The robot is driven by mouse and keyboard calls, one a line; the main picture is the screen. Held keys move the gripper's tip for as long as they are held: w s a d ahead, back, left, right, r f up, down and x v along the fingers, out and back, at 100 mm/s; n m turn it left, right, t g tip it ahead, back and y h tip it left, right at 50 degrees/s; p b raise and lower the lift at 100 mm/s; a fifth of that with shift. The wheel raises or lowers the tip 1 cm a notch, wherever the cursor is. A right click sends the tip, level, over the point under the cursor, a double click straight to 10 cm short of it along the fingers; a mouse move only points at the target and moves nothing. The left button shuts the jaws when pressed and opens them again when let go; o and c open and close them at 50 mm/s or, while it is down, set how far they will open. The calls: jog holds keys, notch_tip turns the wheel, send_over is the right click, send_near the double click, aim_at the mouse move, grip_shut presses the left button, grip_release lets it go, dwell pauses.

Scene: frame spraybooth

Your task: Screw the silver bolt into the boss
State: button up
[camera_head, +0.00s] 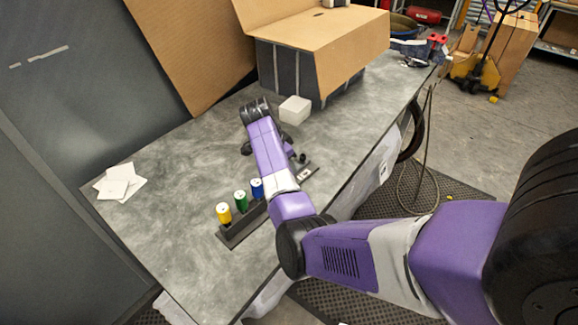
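I cannot make out the silver bolt or the boss; my arm covers part of the workbench, and small parts beside it are unclear. A dark rack (236,235) on the bench holds upright cylinders with yellow (224,213), green (241,201) and blue (257,188) bodies and pale tops. The rack runs toward my forearm, which hides what lies behind it. A small dark part with a pale piece (306,172) shows just right of the forearm. My gripper is mostly hidden under my wrist and forearm; a dark bit (246,148) at its left may belong to it. Its fingers do not show clearly.
A pale block (295,109) sits on the grey bench (165,225) beyond my wrist. White sheets (120,182) lie at the left edge. Red and dark tools (433,45) lie at the far right corner. The bench's left middle is clear.

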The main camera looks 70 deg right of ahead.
jog(key=o, duration=0.4)
jog(key=shift+c, duration=0.2)
jog(key=shift+r, duration=0.1)
jog(key=b+v, duration=0.1)
jog(key=v, duration=0.6)
jog(key=shift+a+r, duration=0.15)
jog(key=shift+r, duration=0.15)
jog(key=shift+w, duration=0.1)
